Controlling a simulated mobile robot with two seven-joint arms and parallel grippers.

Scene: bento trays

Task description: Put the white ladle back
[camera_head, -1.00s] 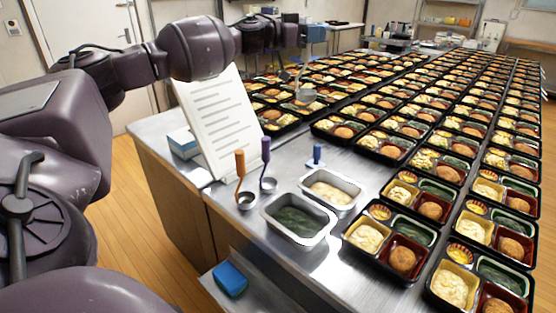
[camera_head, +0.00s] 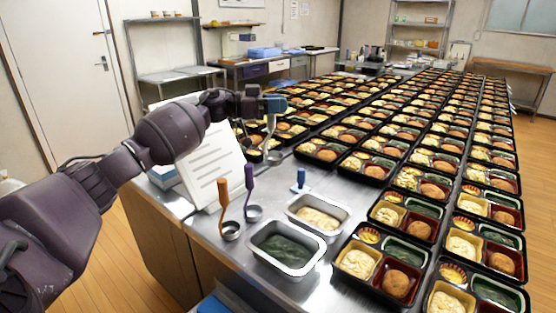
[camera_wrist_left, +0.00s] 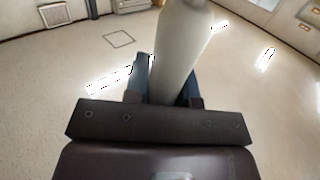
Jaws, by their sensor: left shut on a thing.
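The white ladle hangs upright from my left gripper (camera_head: 273,106), its pale bowl (camera_head: 273,156) at the bottom, in front of the left end of the bento trays and right of the paper sheet. In the left wrist view its thick white handle (camera_wrist_left: 181,48) stands between the fingers, which are shut on it. In the head view the ladle is above the counter, apart from the other ladles. An orange-handled ladle (camera_head: 222,198) and a purple-handled ladle (camera_head: 250,184) stand upright on the counter. A blue handle (camera_head: 300,178) stands behind the food pans. My right gripper is not in view.
A metal pan of green food (camera_head: 254,235) and a pan of pale food (camera_head: 345,213) are at the counter's front. Long rows of black bento trays (camera_head: 345,253) fill the right. A printed sheet (camera_head: 205,195) leans at the left. Bare counter (camera_head: 285,172) lies behind the pans.

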